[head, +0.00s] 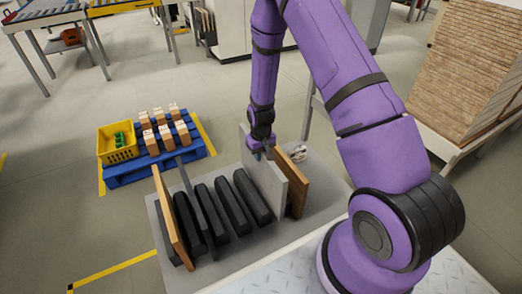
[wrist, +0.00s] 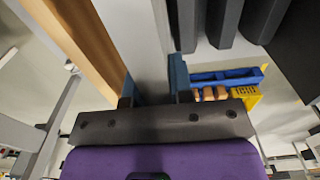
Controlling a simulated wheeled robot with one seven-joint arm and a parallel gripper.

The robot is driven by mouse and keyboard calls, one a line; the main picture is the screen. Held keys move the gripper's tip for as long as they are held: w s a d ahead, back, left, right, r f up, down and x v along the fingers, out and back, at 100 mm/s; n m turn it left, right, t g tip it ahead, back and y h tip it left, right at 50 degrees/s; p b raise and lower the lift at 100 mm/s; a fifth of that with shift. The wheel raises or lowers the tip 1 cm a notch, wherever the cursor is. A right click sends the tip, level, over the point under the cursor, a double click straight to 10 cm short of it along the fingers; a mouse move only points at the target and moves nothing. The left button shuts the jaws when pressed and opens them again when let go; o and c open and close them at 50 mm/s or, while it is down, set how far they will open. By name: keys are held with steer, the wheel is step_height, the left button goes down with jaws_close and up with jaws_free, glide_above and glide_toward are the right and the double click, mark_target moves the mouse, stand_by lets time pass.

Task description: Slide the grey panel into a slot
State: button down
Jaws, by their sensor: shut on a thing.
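The grey panel (head: 264,178) stands upright near the right end of the rack in the head view, just left of a brown board (head: 299,186). My gripper (head: 262,149) is at its top edge. In the wrist view the grey panel (wrist: 147,45) runs between the two fingers of my gripper (wrist: 153,80), which are shut on it. The rack has several upright black dividers (head: 229,207) with slots between them, left of the panel. Whether the panel's lower edge touches the rack base (head: 235,248) I cannot tell.
Another brown board (head: 172,222) stands at the rack's left end, near a thin grey upright piece (head: 189,187). Behind is a blue pallet (head: 159,167) with small boxes and a yellow crate (head: 117,143). A small pale object (head: 298,154) lies right of the right brown board.

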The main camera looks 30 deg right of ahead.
steer(key=shift+f, duration=2.05)
steer(key=c, duration=0.9)
jaws_free()
